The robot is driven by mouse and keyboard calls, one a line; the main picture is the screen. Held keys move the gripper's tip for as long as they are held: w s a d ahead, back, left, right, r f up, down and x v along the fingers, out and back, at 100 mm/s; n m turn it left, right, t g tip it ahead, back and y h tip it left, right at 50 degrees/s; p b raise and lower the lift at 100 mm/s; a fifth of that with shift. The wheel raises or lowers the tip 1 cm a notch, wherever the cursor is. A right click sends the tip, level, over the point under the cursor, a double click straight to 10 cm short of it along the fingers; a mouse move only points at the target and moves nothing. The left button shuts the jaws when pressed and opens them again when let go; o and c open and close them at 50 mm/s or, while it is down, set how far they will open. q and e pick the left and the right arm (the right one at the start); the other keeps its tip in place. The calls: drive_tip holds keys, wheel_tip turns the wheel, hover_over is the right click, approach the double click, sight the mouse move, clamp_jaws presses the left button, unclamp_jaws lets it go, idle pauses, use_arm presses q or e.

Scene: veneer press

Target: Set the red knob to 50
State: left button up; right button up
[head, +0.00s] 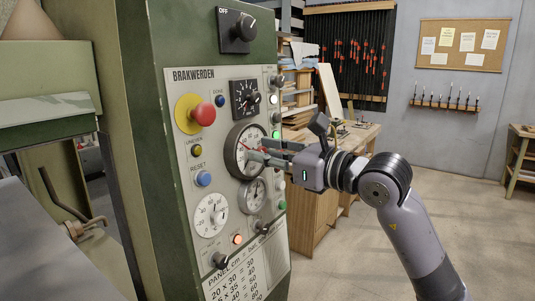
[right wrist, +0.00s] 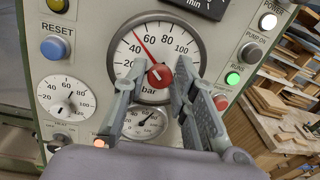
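The red knob (right wrist: 160,76) sits at the centre of a large round white gauge (right wrist: 150,40) marked "bar" on the machine's panel. A thin red pointer runs up and left from the knob, its tip between the 40 and 60 marks. My right gripper (right wrist: 157,68) is open, with one finger on each side of the knob. Gaps show between the fingers and the knob. In the head view the right gripper (head: 257,150) reaches the same gauge (head: 236,163) from the right, and its fingers hide the knob. My left gripper is in neither view.
Around the gauge are a blue RESET button (right wrist: 55,47), a smaller white dial (right wrist: 67,98), another small gauge (right wrist: 146,122) and a lit green button (right wrist: 232,79). A red mushroom button (head: 203,114) is at upper left. A workbench (head: 330,150) stands behind, right of the panel.

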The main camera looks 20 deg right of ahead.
drive_tip(key=shift+o, duration=1.4)
drive_tip(key=v, duration=1.2)
drive_tip(key=shift+w, duration=0.1)
